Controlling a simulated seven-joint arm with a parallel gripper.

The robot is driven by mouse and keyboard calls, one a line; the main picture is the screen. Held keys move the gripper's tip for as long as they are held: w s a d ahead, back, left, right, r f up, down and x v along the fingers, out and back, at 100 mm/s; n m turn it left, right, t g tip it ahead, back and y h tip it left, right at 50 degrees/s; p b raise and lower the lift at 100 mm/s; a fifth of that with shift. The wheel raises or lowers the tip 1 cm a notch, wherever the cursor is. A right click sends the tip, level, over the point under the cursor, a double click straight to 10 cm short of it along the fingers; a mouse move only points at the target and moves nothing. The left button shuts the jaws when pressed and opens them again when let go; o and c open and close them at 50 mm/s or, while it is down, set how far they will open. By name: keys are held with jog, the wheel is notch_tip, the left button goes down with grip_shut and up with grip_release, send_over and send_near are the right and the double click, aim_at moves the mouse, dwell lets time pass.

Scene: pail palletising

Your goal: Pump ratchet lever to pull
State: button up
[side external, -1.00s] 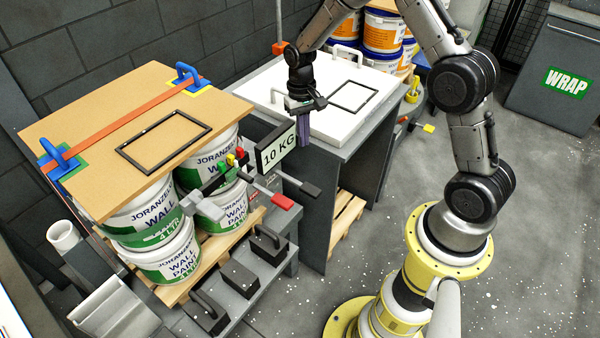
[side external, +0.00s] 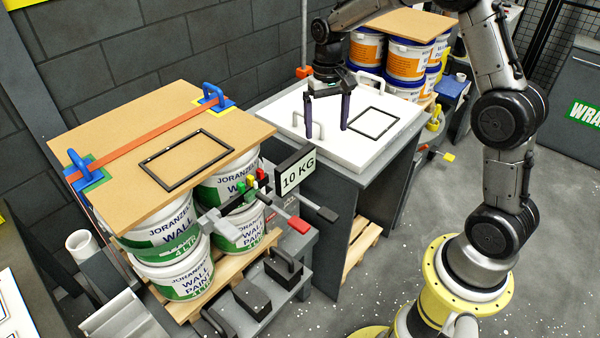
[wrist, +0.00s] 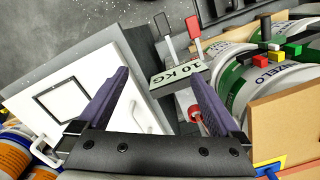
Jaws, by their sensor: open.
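Two levers stick out beside the 10 KG sign (side external: 297,170), one with a red grip (side external: 299,225) and one with a black grip (side external: 327,213). Which is the ratchet lever, I cannot tell. Both grips, red (wrist: 193,27) and black (wrist: 162,24), show beyond the sign in the wrist view. An orange strap (side external: 150,130) crosses the brown board on the paint pails. My gripper (side external: 326,130) is open and empty above the near left part of the white board (side external: 350,150), behind the levers. In the wrist view its fingertips (wrist: 161,76) are apart, with the sign showing between them.
Green, yellow and red blocks (side external: 250,183) sit beside the sign. Blue handles (side external: 210,95) stand at the strap's ends. The white board carries upright handles (side external: 370,82) and a black frame (side external: 374,122). Black weights with handles (side external: 252,297) lie low in front of the pails.

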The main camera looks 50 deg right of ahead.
jog(key=s+d+f+n+t+h, duration=0.3)
jog(key=s+d+f+t, duration=0.2)
jog(key=d+t, duration=0.25)
jog(key=s+a+r+n+t+y, duration=0.3)
jog(key=s+a+r+t, duration=0.2)
jog(key=s+a+t, duration=0.3)
notch_tip(320, 180, down, 11)
jog(key=w+a+g, duration=0.1)
jog(key=w+g, duration=0.1)
jog(key=x, duration=0.9)
jog(key=shift+w, duration=0.35)
jog(key=shift+d+f+t, duration=0.1)
jog(key=shift+t, duration=0.15)
dwell(0.3)
